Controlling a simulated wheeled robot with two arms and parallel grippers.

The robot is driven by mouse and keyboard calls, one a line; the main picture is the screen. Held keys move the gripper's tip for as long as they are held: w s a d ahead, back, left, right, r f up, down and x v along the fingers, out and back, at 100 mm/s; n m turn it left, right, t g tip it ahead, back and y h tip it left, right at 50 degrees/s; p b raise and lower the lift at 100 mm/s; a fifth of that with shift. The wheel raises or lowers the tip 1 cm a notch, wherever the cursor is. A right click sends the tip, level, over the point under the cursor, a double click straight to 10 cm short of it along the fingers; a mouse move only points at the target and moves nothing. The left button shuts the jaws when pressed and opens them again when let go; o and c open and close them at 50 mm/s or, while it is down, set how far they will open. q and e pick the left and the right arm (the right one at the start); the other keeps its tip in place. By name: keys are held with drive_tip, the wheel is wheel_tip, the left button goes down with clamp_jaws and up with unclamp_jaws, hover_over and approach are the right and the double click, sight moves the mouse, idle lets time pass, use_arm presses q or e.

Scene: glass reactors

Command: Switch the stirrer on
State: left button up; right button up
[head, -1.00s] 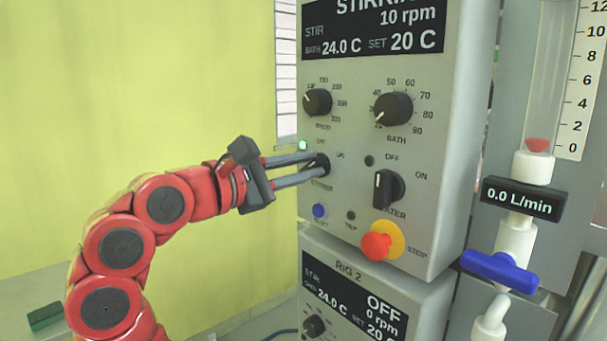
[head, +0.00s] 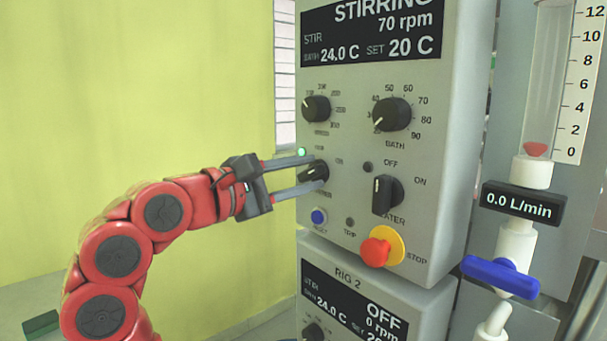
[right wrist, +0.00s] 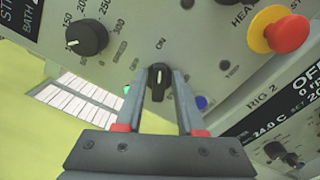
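The stirrer switch (head: 316,171) is a small black knob low on the left of the upper control box (head: 452,150). In the right wrist view the switch (right wrist: 158,82) has its pointer line toward the ON mark. The display (head: 372,30) reads STIRRING, 70 rpm, and a green lamp (head: 301,152) above the switch glows. My right gripper (head: 311,172) is open, its fingers on either side of the switch with small gaps visible in the right wrist view (right wrist: 159,90). My left gripper is not in view.
Nearby are a speed knob (head: 316,109), a bath knob (head: 391,114), a heater switch (head: 386,194), a blue reset button (head: 319,217) and a red stop button (head: 376,252). A second box, Rig 2 (head: 347,274), sits below. A blue valve handle (head: 501,276) is at right.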

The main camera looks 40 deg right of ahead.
drive_tip(key=shift+o, duration=0.7)
drive_tip(key=s+a+b, duration=0.1)
drive_tip(key=a+b, duration=0.1)
drive_tip(key=a, duration=1.5)
drive_tip(key=shift+s+a, duration=0.15)
drive_tip(key=shift+a, duration=0.05)
